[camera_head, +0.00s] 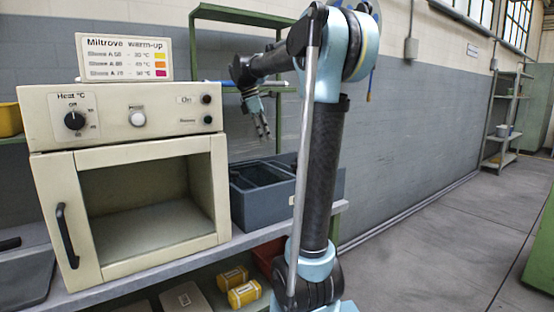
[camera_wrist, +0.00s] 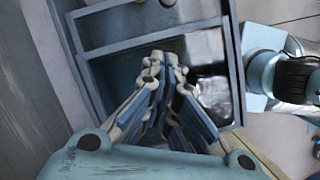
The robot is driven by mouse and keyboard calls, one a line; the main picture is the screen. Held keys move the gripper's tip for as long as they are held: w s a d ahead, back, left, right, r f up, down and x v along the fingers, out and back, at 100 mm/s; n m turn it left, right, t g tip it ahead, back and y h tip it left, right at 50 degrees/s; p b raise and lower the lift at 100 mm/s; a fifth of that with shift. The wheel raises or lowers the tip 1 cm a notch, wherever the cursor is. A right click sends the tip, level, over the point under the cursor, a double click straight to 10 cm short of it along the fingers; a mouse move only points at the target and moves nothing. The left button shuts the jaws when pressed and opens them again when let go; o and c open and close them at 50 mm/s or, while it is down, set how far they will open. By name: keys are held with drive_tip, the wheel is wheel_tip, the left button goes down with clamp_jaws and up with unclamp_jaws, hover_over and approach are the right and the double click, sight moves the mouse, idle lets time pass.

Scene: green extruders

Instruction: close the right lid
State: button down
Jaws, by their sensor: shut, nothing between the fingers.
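A blue-grey bin (camera_head: 262,205) with dark open compartments stands on the bench right of the oven. Its rim and a divider (camera_wrist: 150,36) show below my gripper in the wrist view. No lid is clearly recognisable; my arm hides part of the bin's right side. My gripper (camera_head: 264,134) hangs above the bin, apart from it in the head view. In the wrist view its fingertips (camera_wrist: 165,64) are together with nothing between them, over the dark compartment. A shiny clear item (camera_wrist: 214,96) lies in that compartment.
A cream oven (camera_head: 130,205) with a black handle stands left of the bin, a sign (camera_head: 124,57) on top. A green frame (camera_head: 240,16) rises behind the bin. Yellow containers (camera_head: 244,293) sit on the lower shelf.

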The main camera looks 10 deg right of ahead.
drive_tip(key=x, duration=0.9)
drive_tip(key=shift+w, duration=0.25)
drive_tip(key=d, duration=0.1)
drive_tip(key=d+f, duration=0.1)
drive_tip(key=shift+s+d+f, duration=0.1)
drive_tip(key=shift+s+d, duration=0.05)
drive_tip(key=shift+d, duration=0.2)
drive_tip(key=shift+d+f, duration=0.1)
drive_tip(key=shift+d, duration=0.65)
